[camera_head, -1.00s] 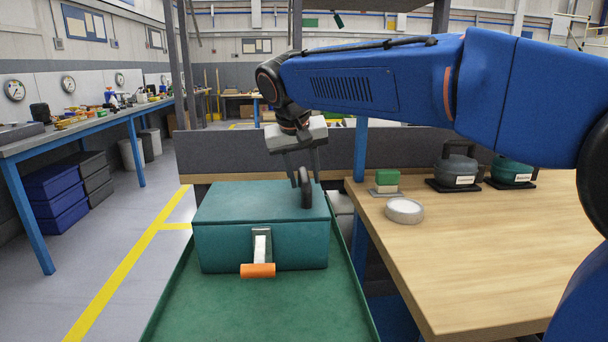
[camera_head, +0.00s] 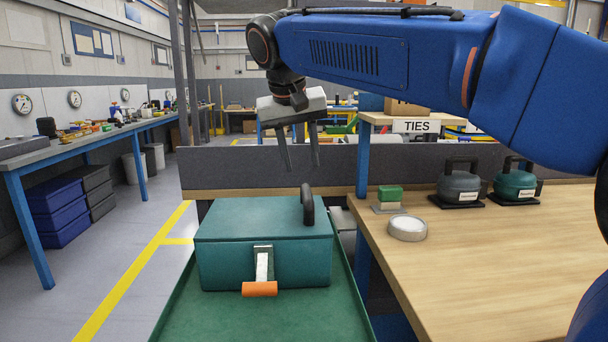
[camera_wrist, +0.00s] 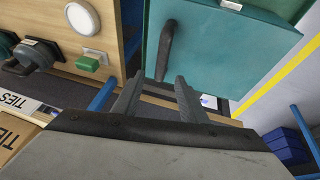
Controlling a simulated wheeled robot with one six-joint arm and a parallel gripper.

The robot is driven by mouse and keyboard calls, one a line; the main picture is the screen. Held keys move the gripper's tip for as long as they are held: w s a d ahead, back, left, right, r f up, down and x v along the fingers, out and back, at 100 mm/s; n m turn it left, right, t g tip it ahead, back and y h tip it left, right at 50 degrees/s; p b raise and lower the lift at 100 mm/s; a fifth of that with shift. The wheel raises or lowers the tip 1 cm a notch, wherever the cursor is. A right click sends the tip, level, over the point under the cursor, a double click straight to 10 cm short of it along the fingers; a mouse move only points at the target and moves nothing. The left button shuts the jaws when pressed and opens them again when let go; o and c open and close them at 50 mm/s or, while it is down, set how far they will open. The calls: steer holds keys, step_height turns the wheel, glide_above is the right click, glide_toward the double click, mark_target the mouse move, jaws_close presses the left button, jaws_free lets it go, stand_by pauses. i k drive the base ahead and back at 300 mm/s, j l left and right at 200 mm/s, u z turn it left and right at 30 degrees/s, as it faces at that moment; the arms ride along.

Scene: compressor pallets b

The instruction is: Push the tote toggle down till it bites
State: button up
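The teal tote (camera_head: 262,245) sits on a green tray (camera_head: 260,318). Its toggle (camera_head: 261,272), a pale metal lever with an orange grip, hangs on the front face, tilted outward at its lower end. A black handle (camera_head: 307,204) stands on the tote's lid toward the right. My gripper (camera_head: 300,168) is open and empty above and behind the tote, clear of the handle. In the wrist view, my open gripper (camera_wrist: 158,92) has its fingertips near the tote's edge, with the handle (camera_wrist: 165,48) beyond them. The wrist view shows only a sliver of the latch hardware at the top edge.
A wooden bench (camera_head: 480,260) at right holds a round white-topped disc (camera_head: 407,228), a green-topped block (camera_head: 390,196) and two handled canisters (camera_head: 459,183). A grey partition (camera_head: 270,168) stands behind the tote. Open floor lies to the left.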

mark_target(261, 288)
steer(key=k, duration=1)
